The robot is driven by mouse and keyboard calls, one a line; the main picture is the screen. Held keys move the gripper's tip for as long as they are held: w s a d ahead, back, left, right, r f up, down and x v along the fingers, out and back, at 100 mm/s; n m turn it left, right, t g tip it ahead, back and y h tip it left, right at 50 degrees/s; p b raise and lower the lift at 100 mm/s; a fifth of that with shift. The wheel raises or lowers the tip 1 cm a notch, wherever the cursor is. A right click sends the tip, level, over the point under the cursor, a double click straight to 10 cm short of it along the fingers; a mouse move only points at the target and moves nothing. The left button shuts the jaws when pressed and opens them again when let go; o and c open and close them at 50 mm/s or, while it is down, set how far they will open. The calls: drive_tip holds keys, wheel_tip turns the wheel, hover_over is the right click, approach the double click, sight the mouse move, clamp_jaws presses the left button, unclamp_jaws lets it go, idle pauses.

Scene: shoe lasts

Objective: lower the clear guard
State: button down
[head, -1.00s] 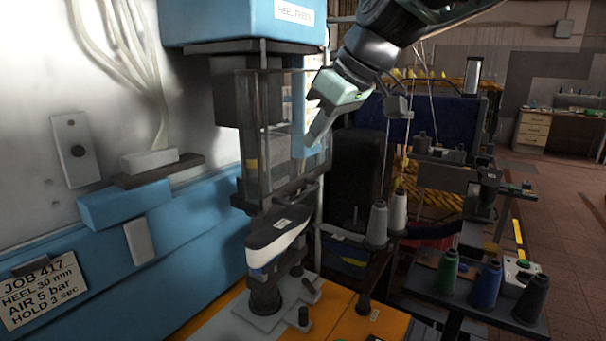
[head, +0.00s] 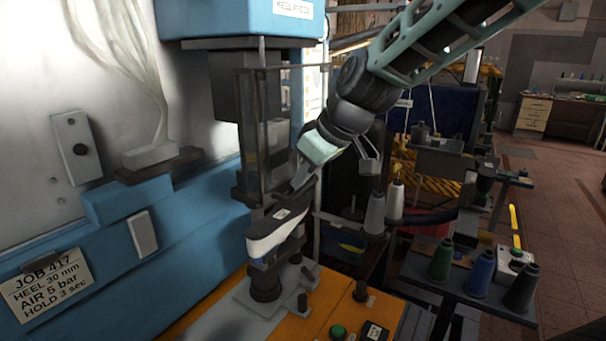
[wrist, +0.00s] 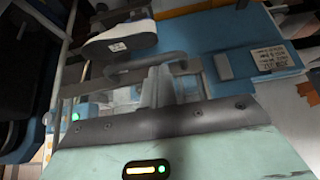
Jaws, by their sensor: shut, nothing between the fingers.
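The clear guard (head: 277,145) is a transparent box with dark edges. In the head view it hangs under the blue press head, above the white-and-dark shoe last (head: 277,232). My gripper (head: 299,180) is at the guard's lower right side, fingers shut and pointing down-left toward its lower edge. In the wrist view the shut fingers (wrist: 158,78) reach toward a dark bar with a bent handle shape (wrist: 145,66); I cannot tell whether they touch it. The last also shows there (wrist: 120,42). The fingers hide part of the bar.
The blue press head (head: 240,20) is above the guard. An orange base with a green button (head: 338,331) lies below. Thread cones (head: 480,275) stand on a rack at right. A job card (head: 48,287) is on the blue panel at left.

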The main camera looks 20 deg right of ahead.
drive_tip(key=shift+f, duration=0.15)
wheel_tip(320, 180, down, 23)
drive_tip(key=b, duration=2.3)
drive_tip(key=shift+r+b, duration=0.2)
drive_tip(key=shift+b, duration=0.1)
drive_tip(key=shift+s+f, duration=0.15)
drive_tip(key=s+d+r+p, duration=0.1)
drive_tip(key=s+r+p, duration=0.1)
drive_tip(key=r, duration=0.5)
drive_tip(key=s+d+r+p, duration=0.1)
drive_tip(key=s+d+r, duration=0.1)
drive_tip(key=r, duration=0.4)
drive_tip(key=s+a+f+g+h+p, duration=0.1)
drive_tip(key=s+a+f+g, duration=0.3)
drive_tip(key=s+a+f, duration=0.65)
drive_tip(key=s+f+h, duration=0.1)
drive_tip(key=s+f, duration=0.3)
drive_tip(key=s, duration=0.2)
drive_tip(key=s+d+f+g+h, duration=0.1)
drive_tip(key=s+f, duration=0.3)
drive_tip(key=s, duration=0.3)
drive_tip(key=shift+s+d+f+p, duration=0.2)
drive_tip(key=shift+d+p, duration=0.1)
drive_tip(key=shift+p, duration=0.15)
